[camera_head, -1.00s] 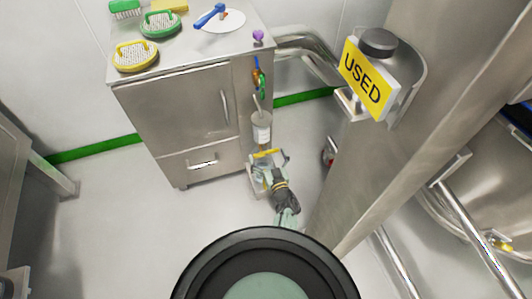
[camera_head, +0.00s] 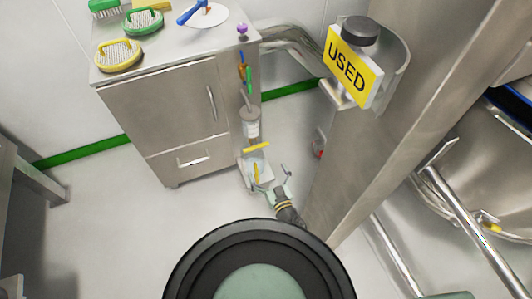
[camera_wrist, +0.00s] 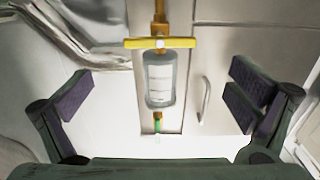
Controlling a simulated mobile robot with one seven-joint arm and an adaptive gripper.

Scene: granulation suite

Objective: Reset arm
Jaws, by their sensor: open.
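My gripper (camera_head: 272,180) is low in the middle of the camera_head view, in front of the cabinet's lower right corner. In the camera_wrist view its two dark-padded fingers (camera_wrist: 158,100) are wide apart, with nothing held between them. A pale bottle with a white label (camera_wrist: 160,78) shows in the gap between the fingers, beyond them, with a yellow bar (camera_wrist: 160,43) across its top end. In the camera_head view the bottle (camera_head: 251,124) is at the cabinet's right side. The yellow bar (camera_head: 258,147) is just below it.
A steel cabinet (camera_head: 170,118) stands left of my gripper, with brushes (camera_head: 118,55) on top. A steel column (camera_head: 400,130) bearing a yellow USED sign (camera_head: 350,68) rises at right. Steel pipes (camera_head: 475,215) and a vessel lie beyond it. Floor (camera_head: 110,215) is clear at left.

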